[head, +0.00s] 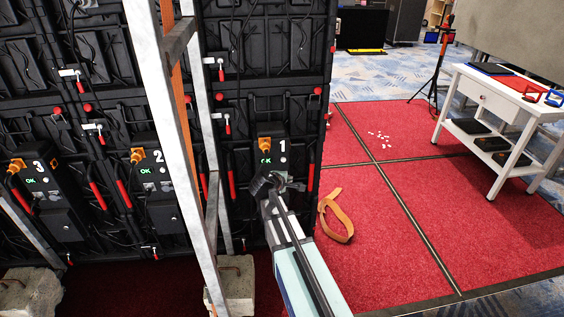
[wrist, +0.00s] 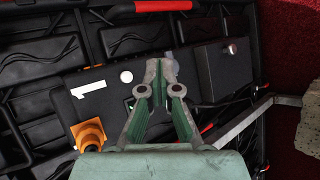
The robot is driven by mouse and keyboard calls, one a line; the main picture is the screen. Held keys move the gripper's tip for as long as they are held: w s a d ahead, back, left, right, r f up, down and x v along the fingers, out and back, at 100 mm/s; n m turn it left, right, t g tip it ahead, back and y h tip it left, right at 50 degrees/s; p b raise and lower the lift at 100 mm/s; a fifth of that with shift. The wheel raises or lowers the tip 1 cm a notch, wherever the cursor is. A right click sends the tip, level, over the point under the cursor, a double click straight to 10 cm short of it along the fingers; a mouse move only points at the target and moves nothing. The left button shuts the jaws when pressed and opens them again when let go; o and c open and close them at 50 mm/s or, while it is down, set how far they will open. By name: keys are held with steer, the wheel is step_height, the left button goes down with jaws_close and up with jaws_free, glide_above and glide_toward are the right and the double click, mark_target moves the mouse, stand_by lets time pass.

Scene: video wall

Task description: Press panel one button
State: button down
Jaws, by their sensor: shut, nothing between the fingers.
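Panel one's dark control box (head: 267,147) bears a white "1", an orange connector and a lit green "OK" display (head: 264,161). A small round white button (head: 283,160) sits below the "1". In the wrist view the white button (wrist: 126,76) is in plain sight between the white "1" mark (wrist: 88,88) and my fingers. My gripper (head: 279,181) is at the lower part of the box, below the button. In the wrist view my gripper (wrist: 160,76) is shut and empty, its tips right of the button. Contact with the box cannot be told.
Panels two (head: 147,167) and three (head: 32,172) stand to the left. A metal upright (head: 166,100) stands left of panel one. Red handles (head: 311,177) stick out nearby. An orange strap (head: 337,214) lies on the red carpet. A white table (head: 500,97) stands right.

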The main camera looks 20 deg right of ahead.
mark_target(283, 160)
steer(key=shift+w, duration=0.1)
steer(key=shift+w+d+p, duration=0.15)
steer(key=shift+w+d, duration=0.25)
steer(key=shift+w, duration=0.95)
steer(key=shift+w+d+p, duration=0.1)
steer(key=shift+w+d, duration=0.35)
steer(key=shift+w, duration=0.95)
steer(key=shift+w+d+p, duration=0.15)
steer(key=shift+w+d, duration=0.25)
steer(key=shift+w, duration=0.95)
steer(key=shift+w, duration=0.1)
steer(key=shift+w+d, duration=0.1)
steer(key=shift+w, duration=0.25)
steer(key=shift+w+d, duration=0.1)
steer(key=shift+w, duration=0.3)
steer(key=shift+s+a, duration=0.25)
steer(key=shift+s, duration=0.6)
